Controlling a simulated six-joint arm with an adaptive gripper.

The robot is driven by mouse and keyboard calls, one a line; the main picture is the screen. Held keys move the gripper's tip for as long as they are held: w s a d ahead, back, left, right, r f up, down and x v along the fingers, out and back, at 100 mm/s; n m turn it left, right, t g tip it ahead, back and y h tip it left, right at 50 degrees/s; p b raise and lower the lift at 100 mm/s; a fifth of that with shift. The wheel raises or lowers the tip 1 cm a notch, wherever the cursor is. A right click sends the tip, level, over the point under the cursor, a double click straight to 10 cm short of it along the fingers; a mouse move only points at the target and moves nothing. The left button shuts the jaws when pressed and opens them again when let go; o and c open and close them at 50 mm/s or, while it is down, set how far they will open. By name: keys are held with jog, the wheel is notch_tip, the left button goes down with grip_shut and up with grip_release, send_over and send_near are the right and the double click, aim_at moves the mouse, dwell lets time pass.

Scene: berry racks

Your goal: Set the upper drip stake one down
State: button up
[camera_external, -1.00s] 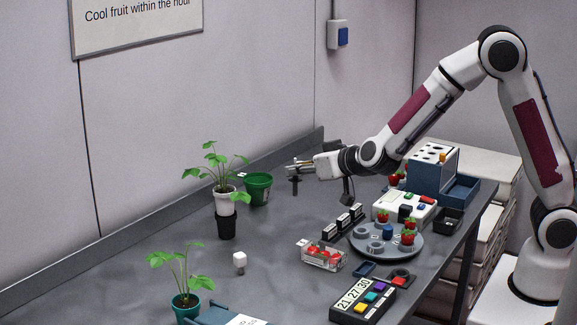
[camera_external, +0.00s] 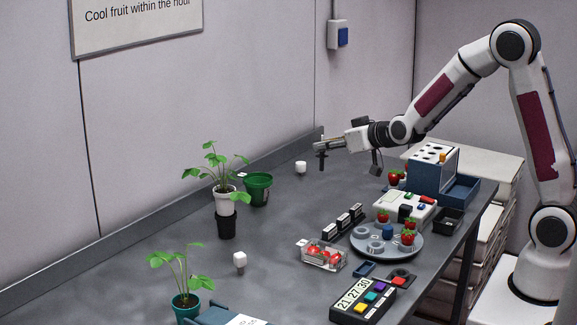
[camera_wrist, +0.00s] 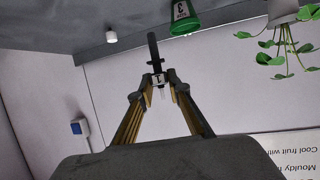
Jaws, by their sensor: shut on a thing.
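My gripper (camera_external: 321,146) is shut on a dark drip stake (camera_external: 322,161) and holds it above the back of the bench. In the wrist view the fingertips (camera_wrist: 159,84) close around the stake (camera_wrist: 153,47), by a small white tag with a dark mark. The stake's dark shaft sticks out past the fingers. In the external view it hangs roughly upright below the jaws, apart from other things.
A green pot (camera_external: 257,190) and a plant in a white pot (camera_external: 228,205) stand left of my gripper. A second plant (camera_external: 184,302) is at the front. A round tray (camera_external: 387,252), berry box (camera_external: 325,254) and blue rack (camera_external: 427,177) crowd the right.

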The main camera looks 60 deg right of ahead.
jog(key=shift+s+d+f+y, duration=0.15)
jog(key=shift+s+d+y, duration=0.05)
jog(key=shift+y, duration=0.1)
jog(key=a, duration=0.1)
jog(key=a+f+n+y, duration=0.1)
jog(key=s+a+n+y, duration=0.1)
jog(key=shift+a+f, duration=0.3)
jog(key=shift+f, duration=0.1)
jog(key=shift+f, duration=2.9)
jog(key=shift+f, duration=2.05)
jog(key=shift+f, duration=0.2)
